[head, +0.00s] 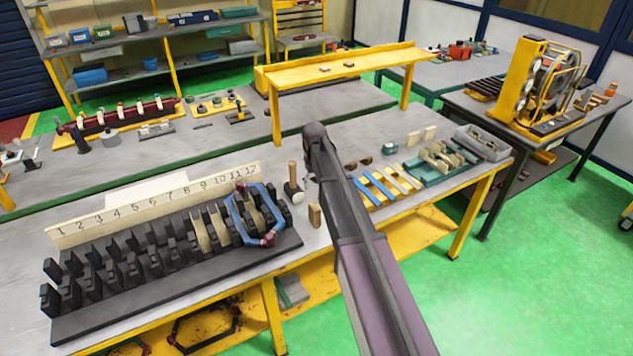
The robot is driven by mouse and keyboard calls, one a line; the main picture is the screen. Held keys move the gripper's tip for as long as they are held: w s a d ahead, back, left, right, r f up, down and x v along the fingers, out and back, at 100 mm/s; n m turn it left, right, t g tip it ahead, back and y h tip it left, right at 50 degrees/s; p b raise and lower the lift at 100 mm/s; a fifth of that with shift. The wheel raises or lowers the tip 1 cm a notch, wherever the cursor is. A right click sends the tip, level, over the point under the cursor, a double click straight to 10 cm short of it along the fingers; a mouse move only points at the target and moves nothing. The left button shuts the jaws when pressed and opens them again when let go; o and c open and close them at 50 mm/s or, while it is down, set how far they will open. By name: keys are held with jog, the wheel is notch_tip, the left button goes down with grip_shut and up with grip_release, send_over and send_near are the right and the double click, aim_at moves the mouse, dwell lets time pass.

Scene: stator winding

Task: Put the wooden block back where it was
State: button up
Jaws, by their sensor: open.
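A small tan wooden block (315,215) stands on the grey workbench (270,166), right of the slotted stator model and just below a wooden-handled mallet (293,186). My gripper (311,172) is at the far end of my dark arm, above the bench and beyond the block in the picture. It is open and appears empty, apart from the block. Its fingertips are small and partly hidden by my arm, so their exact height above the bench cannot be told.
The black slotted stator model (160,262) with a numbered strip (150,205) fills the bench's left; a blue hexagonal coil (236,222) sits at its right end. Blue and cream strips (385,187) and a green tray (432,168) lie right of my arm. A yellow raised shelf (345,66) stands behind.

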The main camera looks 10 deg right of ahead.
dwell(0.5)
jog(key=shift+s, duration=0.1)
jog(key=s+m, duration=0.3)
jog(key=s, duration=2.6)
jog(key=shift+d+m, duration=0.3)
jog(key=shift+d, duration=0.1)
jog(key=shift+f+b, duration=1.95)
